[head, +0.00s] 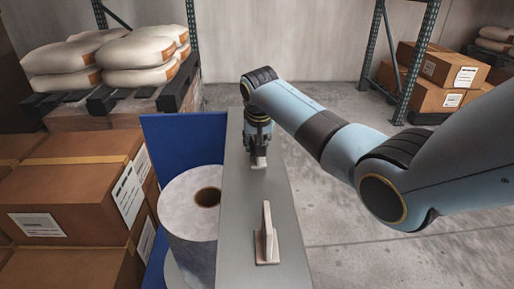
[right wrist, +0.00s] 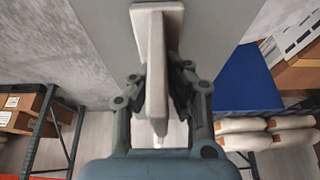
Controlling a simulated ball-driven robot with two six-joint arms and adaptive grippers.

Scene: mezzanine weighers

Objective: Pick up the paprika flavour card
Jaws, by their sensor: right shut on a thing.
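Two pale upright pieces on small flat bases stand on a narrow grey top (head: 235,215) in the head view. The nearer piece (head: 267,238) stands free. My right gripper (head: 258,152) is at the farther piece (head: 259,164), pointing down. In the right wrist view, the fingers of my right gripper (right wrist: 160,95) are shut on this pale, slab-like piece (right wrist: 156,60), one on each side. No writing shows on either piece, so I cannot tell which is the paprika flavour card. My left gripper is out of view.
A large grey-white roll (head: 185,215) stands left of the grey top, before a blue panel (head: 190,140). Brown cartons (head: 75,205) fill the left. Sacks (head: 140,52) lie on a pallet behind. A rack with cartons (head: 450,70) stands at back right. Floor right of the top is clear.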

